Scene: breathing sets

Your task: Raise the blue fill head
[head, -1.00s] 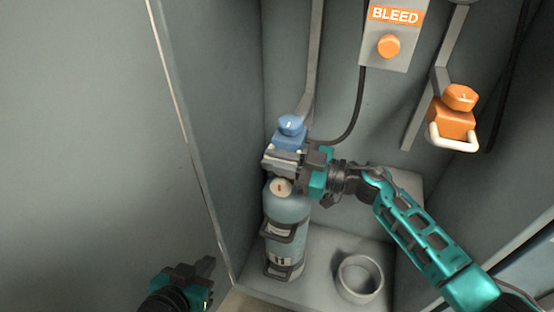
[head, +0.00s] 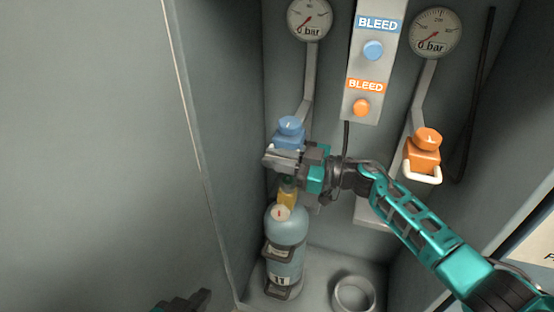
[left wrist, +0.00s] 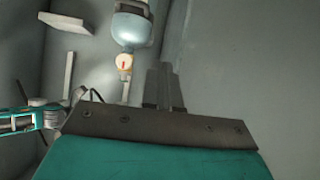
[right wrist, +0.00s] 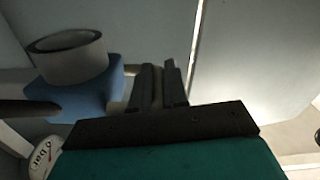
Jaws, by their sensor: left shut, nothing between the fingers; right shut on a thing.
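The blue fill head (head: 290,134) hangs on the left side of the cabinet, above a light blue cylinder (head: 284,238). The cylinder's yellow valve (head: 287,193) shows below the head, with a gap between them. My right gripper (head: 280,160) is shut at the head's underside, on its pale handle, which is mostly hidden by the fingers. In the right wrist view the blue head (right wrist: 88,98) is beside the shut fingers (right wrist: 160,85). My left gripper (head: 203,297) is shut and empty at the bottom edge, left of the cylinder; the left wrist view shows its fingers (left wrist: 165,85) together.
An orange fill head (head: 424,155) with a white handle hangs at the right. Two gauges (head: 310,18) and a panel with blue and orange bleed knobs (head: 373,50) are on the back wall. An empty ring holder (head: 353,294) stands right of the cylinder.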

